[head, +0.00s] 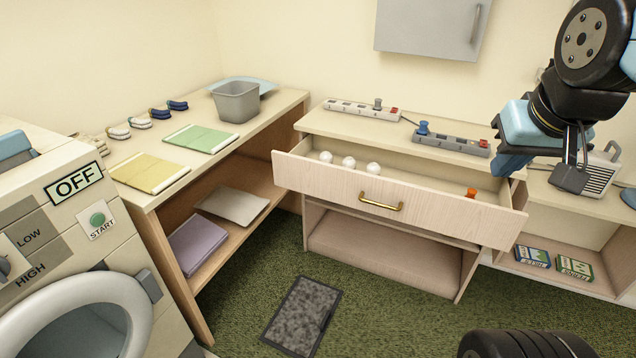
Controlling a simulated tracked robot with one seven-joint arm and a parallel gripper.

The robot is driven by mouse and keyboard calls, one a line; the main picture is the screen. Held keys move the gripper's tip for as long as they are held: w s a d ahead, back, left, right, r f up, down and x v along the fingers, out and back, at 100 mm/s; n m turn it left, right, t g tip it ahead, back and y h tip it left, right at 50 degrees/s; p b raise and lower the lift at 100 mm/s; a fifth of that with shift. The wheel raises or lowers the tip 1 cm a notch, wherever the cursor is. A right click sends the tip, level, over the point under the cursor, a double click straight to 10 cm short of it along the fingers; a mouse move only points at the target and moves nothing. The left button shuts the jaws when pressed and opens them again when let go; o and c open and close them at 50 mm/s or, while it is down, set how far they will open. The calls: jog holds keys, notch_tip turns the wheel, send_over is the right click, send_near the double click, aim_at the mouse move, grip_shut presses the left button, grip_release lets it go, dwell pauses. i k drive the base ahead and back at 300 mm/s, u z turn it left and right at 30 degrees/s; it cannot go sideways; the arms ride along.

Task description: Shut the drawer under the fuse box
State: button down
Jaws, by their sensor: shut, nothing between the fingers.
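The drawer (365,205) is in a pale wooden cabinet in the middle of the head view, and it is pulled out. It has a brass handle (381,202) on its front. Several white balls (349,162) and an orange item (471,193) lie in it. The grey fuse box (430,25) is on the wall above the cabinet, cut by the top edge. My gripper (500,172) is shut and empty, above and near the drawer's right end. Whether it touches the drawer is hard to tell.
Two power strips (362,109) (448,144) lie on the cabinet top (420,122). A shelf table (240,143) with cloths and a grey bin (237,102) stands left. A washer (70,270) is at far left. A dark mat (302,316) lies on the green carpet before the drawer.

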aim_at(424, 193)
jog(key=i, duration=0.85)
jog(key=z, duration=0.05)
